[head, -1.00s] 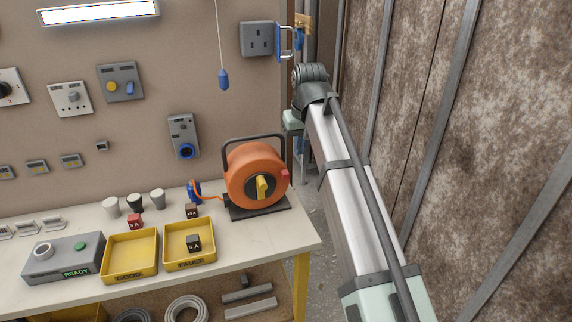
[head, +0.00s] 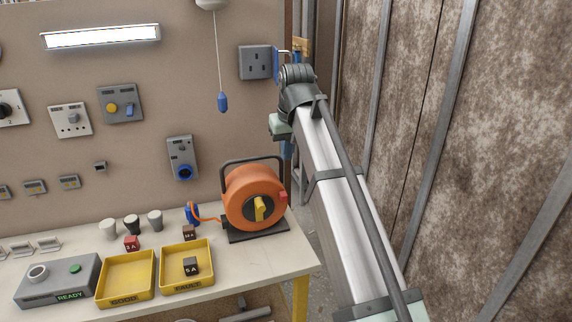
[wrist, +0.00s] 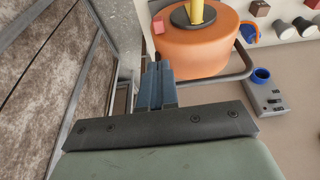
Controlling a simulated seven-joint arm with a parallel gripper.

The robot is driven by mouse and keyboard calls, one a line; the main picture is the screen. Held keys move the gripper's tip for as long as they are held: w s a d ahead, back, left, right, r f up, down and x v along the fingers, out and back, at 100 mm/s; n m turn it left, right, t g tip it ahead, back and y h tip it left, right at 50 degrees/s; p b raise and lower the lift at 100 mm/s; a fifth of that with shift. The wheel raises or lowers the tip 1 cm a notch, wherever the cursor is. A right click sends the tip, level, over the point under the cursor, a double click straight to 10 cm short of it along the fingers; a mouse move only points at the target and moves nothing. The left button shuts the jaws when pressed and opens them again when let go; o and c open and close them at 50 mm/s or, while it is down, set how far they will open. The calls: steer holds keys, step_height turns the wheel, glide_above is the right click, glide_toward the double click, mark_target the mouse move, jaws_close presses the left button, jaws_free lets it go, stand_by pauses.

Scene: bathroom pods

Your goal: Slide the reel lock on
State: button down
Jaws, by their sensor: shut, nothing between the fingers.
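The orange cable reel (head: 252,196) stands on the bench's right end, on a black base with a black carry frame. A yellow knob (head: 259,208) is at its centre. A small red block (head: 283,197) sits on the right side of its face; I take it for the reel lock. In the wrist view the reel (wrist: 195,50) is ahead, with the pinkish red block (wrist: 158,27) by its rim. My gripper (wrist: 158,68) is shut and empty, its blue-grey fingers pointing towards the reel's left edge. In the head view my arm hides most of it.
A yellow GOOD tray (head: 126,300) and a yellow FAULT tray (head: 187,284) stand left of the reel. A grey socket box (head: 255,62) is on the wall near my wrist. A rough brown wall (head: 500,130) stands right of my arm.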

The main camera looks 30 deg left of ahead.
glide_toward(284, 195)
steer(key=x, duration=0.5)
steer(key=shift+w+a, duration=0.35)
steer(key=shift+w, duration=0.05)
steer(key=shift+f, duration=0.75)
steer(key=shift+f, duration=1.55)
steer(key=shift+r, duration=0.1)
steer(key=shift+r, duration=0.3)
steer(key=v, duration=1.3)
steer(key=shift+w+a+r, duration=0.3)
steer(key=shift+r, duration=0.1)
